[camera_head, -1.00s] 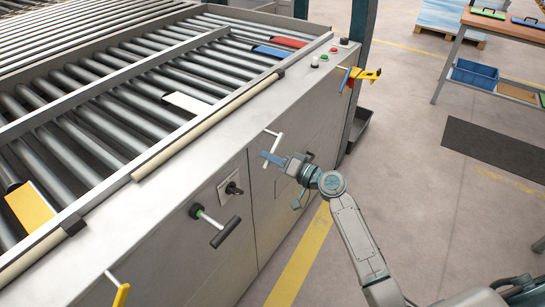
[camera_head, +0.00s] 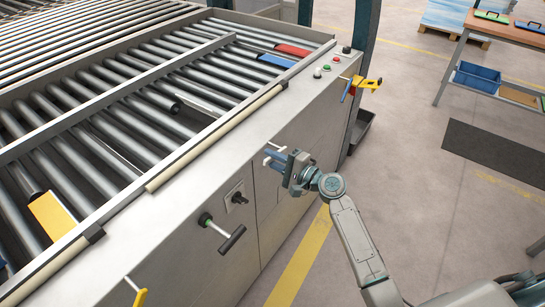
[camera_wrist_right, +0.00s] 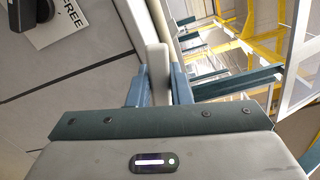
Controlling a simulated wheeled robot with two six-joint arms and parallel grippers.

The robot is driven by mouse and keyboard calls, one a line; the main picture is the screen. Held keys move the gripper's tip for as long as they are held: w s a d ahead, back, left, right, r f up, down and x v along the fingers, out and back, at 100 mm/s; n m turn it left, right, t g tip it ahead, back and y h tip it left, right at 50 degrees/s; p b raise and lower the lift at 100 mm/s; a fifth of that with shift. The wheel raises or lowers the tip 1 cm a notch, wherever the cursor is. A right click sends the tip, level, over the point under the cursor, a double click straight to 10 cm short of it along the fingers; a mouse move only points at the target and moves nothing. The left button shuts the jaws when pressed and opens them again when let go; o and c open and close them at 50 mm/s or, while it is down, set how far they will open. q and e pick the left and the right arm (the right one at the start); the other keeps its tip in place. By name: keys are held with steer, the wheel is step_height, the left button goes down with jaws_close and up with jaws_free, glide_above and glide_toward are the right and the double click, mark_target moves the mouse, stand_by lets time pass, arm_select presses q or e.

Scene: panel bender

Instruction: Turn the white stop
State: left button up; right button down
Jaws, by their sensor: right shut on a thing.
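My right gripper (camera_head: 279,161) is at the front panel of the machine, shut on the white handle (camera_head: 275,147). In the right wrist view the pale handle bar (camera_wrist_right: 158,72) stands between the two blue fingers of the gripper (camera_wrist_right: 159,92). The fingers hide part of the handle. Where the white stop lies among the rollers, only a thin pale edge (camera_head: 203,104) shows, beside a dark gap. My left gripper is not in view.
A black T-handle (camera_head: 231,238) and a black switch (camera_head: 239,199) sit left on the front panel. A yellow-and-blue handle (camera_head: 362,84) is at the right end. Yellow (camera_head: 52,215), blue (camera_head: 276,60) and red (camera_head: 292,50) stops lie among the rollers.

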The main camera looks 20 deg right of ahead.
steer(key=m+p, duration=0.1)
steer(key=r+m, duration=0.1)
steer(key=r+m+p, duration=0.1)
steer(key=shift+w+d+r+m+p, duration=0.1)
steer(key=shift+w+d+m+p, duration=0.15)
steer(key=shift+d+m+p, duration=0.05)
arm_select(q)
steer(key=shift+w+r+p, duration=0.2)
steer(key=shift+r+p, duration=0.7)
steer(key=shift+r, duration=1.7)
arm_select(e)
steer(key=shift+w+d+r+m, duration=0.15)
steer(key=shift+d+r+m, duration=0.05)
steer(key=shift+m, duration=0.45)
steer(key=shift+w+d+r+m, duration=0.1)
steer(key=shift+d+r+m, duration=0.1)
steer(key=shift+m, duration=0.45)
steer(key=c, duration=1.3)
jaws_free()
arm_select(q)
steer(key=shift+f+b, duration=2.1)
arm_select(e)
steer(key=shift+v, duration=5.35)
